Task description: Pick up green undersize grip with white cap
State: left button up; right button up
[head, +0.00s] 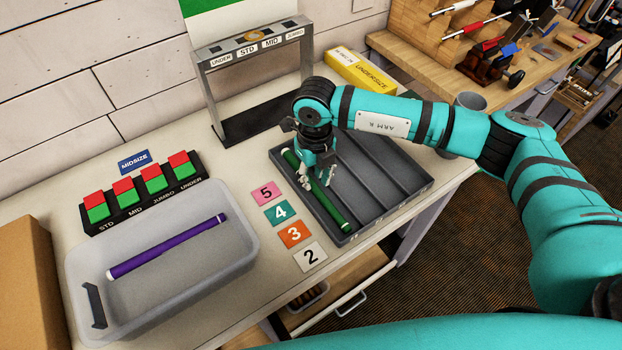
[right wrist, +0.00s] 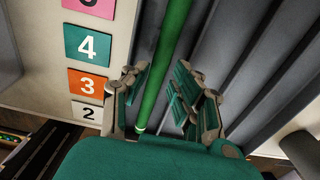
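The green grip (head: 333,211) lies lengthwise in the leftmost channel of the grey tray (head: 401,206). A small pale end shows at its near tip; the gripper hides its middle in the head view. My right gripper (head: 318,182) is over the grip, pointing down. In the right wrist view, the green grip (right wrist: 172,40) runs between the two fingers of the open right gripper (right wrist: 163,98). The fingers stand apart on either side of it, and I see no clear contact. My left gripper is not in view.
Number cards (head: 281,212) lie left of the tray. A clear bin (head: 246,240) holds a purple grip (head: 167,246). Behind it is a button box (head: 140,199). A metal gauge stand (head: 211,95) and a yellow box (head: 358,72) stand at the back. A grey cup (head: 470,101) is beyond the tray.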

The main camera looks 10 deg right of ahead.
jog(key=shift+f, duration=1.4)
grip_shut()
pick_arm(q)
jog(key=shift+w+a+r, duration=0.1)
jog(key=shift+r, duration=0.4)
pick_arm(e)
jog(key=shift+r, duration=0.1)
jog(key=shift+w+r, duration=0.1)
jog(key=shift+r, duration=0.35)
notch_tip(320, 180, up, 2)
jog(key=shift+r+b, duration=0.2)
jog(key=shift+b, duration=0.6)
jog(key=s+d+b, duration=0.1)
jog(key=s+d, duration=0.2)
jog(key=s, duration=0.1)
jog(key=s+d+r+b, duration=0.1)
jog(key=s+d, duration=0.3)
jog(key=s+d+b, duration=0.2)
jog(key=s+d, duration=0.1)
jog(key=s, duration=0.1)
jog(key=shift+s+d+r, duration=0.15)
jog(key=shift+r, duration=0.1)
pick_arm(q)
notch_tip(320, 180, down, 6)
pick_arm(e)
jog(key=shift+r, duration=0.15)
